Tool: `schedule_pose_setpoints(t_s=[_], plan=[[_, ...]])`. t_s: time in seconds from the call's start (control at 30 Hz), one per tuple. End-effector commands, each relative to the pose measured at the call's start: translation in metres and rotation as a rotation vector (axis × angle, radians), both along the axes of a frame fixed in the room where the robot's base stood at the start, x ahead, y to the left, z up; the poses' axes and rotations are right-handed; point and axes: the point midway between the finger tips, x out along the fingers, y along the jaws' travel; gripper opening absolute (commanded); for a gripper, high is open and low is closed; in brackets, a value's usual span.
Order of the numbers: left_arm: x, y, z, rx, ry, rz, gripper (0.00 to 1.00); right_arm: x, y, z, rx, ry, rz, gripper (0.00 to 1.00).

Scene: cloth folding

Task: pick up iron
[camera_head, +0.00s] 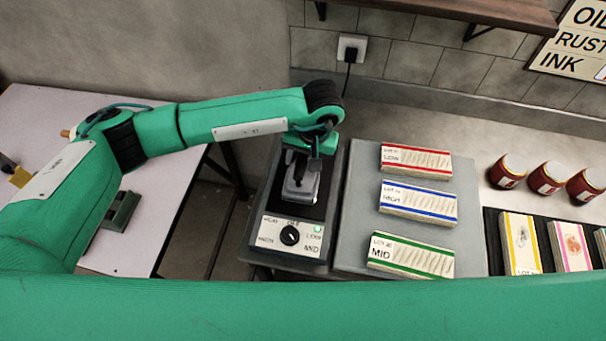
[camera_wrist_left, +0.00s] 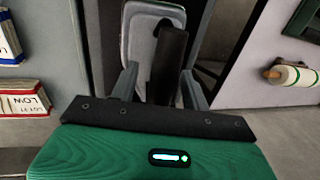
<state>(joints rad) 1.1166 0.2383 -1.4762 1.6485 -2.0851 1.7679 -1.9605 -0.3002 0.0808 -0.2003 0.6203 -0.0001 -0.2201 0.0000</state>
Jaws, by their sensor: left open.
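The iron (camera_head: 299,190) is grey with a black handle and rests on a dark pad behind a control panel with a dial (camera_head: 290,235). My left gripper (camera_head: 306,160) is right over the iron and hides part of it from the head camera. In the left wrist view, the open gripper (camera_wrist_left: 160,86) has one finger on each side of the iron's black handle (camera_wrist_left: 167,62). The iron's grey body (camera_wrist_left: 138,22) shows beyond the fingers. I cannot tell whether the fingers touch the handle. My right gripper is not in view.
A grey board (camera_head: 357,225) to the right carries red LOW (camera_head: 415,160), blue HIGH (camera_head: 417,200) and green MID (camera_head: 411,254) boxes. Several red jars (camera_head: 546,178) stand further right. A white table (camera_head: 150,225) is at the left, with a gap before the iron's station.

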Motion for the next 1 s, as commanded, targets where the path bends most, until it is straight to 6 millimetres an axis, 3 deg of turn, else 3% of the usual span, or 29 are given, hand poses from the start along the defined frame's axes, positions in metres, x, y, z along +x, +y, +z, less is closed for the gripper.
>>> schedule_pose_setpoints(t_s=[0.17, 0.4, 1.0], plan=[[0.0001, 0.0, 0.0002, 0.0, 0.0, 0.0, 0.47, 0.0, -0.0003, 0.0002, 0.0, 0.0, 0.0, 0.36], [0.0001, 0.0001, 0.0001, 0.0, 0.0, 0.0, 0.0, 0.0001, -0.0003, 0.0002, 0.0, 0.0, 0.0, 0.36], [-0.0002, -0.0002, -0.0002, 0.0, 0.0, 0.0, 0.0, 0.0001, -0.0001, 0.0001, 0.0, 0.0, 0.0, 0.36]])
